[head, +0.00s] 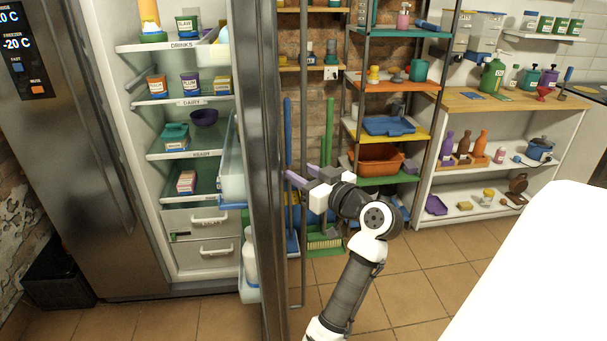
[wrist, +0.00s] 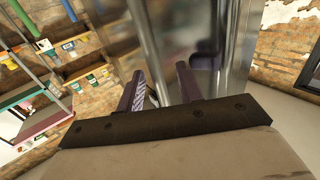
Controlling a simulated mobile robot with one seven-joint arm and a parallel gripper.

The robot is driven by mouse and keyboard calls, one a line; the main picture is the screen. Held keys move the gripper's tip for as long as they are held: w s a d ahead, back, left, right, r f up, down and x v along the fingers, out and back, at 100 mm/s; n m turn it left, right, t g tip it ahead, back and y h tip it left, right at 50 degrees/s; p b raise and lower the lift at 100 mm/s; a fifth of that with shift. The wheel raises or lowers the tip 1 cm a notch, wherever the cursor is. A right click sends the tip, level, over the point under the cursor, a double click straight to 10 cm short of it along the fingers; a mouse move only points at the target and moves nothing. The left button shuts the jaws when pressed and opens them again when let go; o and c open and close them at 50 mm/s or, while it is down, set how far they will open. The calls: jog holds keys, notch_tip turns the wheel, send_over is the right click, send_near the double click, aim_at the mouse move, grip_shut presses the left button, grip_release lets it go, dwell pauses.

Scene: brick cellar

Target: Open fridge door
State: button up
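The fridge (head: 75,170) is steel, and its right-hand door (head: 262,170) stands wide open, seen nearly edge-on in the head view. Lit shelves (head: 185,155) and drawers show inside. A thin vertical handle bar (head: 303,80) runs along the door's outer side. My gripper (head: 293,178) is at mid-height on that outer side, by the handle. In the wrist view, the two purple fingers of my gripper (wrist: 161,72) are spread apart. The shiny handle bar (wrist: 150,45) appears in the gap between them; contact cannot be made out.
A metal rack (head: 385,110) with coloured trays stands behind my arm. A wooden-topped shelf unit (head: 500,100) with bottles is at the right. A white surface (head: 540,270) fills the lower right. Brooms (head: 327,150) stand behind the door. Tiled floor (head: 430,270) is clear around my arm.

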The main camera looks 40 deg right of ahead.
jog(key=s+b, duration=0.3)
jog(key=s, duration=1)
jog(key=shift+s+b, duration=0.3)
jog(key=shift+s, duration=0.1)
